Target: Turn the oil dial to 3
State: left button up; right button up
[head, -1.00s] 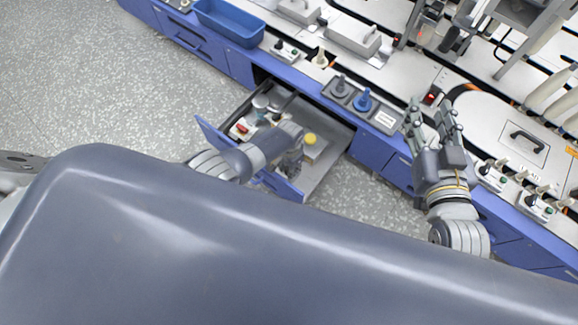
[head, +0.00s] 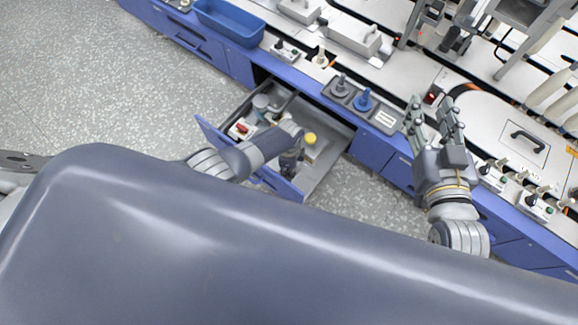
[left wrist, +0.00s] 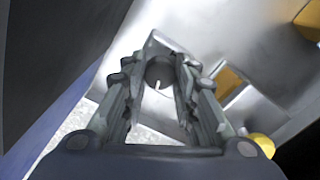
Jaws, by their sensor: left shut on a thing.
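The oil dial (left wrist: 159,71) is a dark round knob with a white pointer mark, seen between my fingers in the left wrist view. It sits on a pale plate inside the open drawer (head: 325,178). My left gripper (left wrist: 160,80) reaches down into the drawer and is shut on the dial. In the head view my left gripper (head: 290,163) hides the dial. The white mark points toward the bottom of the wrist picture; no scale numbers are readable. My right gripper (head: 434,112) is open and empty near the bench edge.
A yellow knob (head: 310,139) stands beside my left gripper in the drawer. A red-handled item (head: 242,128) and grey round parts (head: 261,101) lie at its left. On the bench are a blue tray (head: 229,22) and a blue-knobbed panel (head: 363,100).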

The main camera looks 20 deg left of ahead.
pick_arm(q)
jog(key=shift+m, duration=0.8)
pick_arm(e)
jog(key=shift+w+a+r, duration=0.1)
jog(key=shift+r, duration=0.3)
pick_arm(q)
jog(key=o, duration=1.1)
jog(key=shift+r, duration=6)
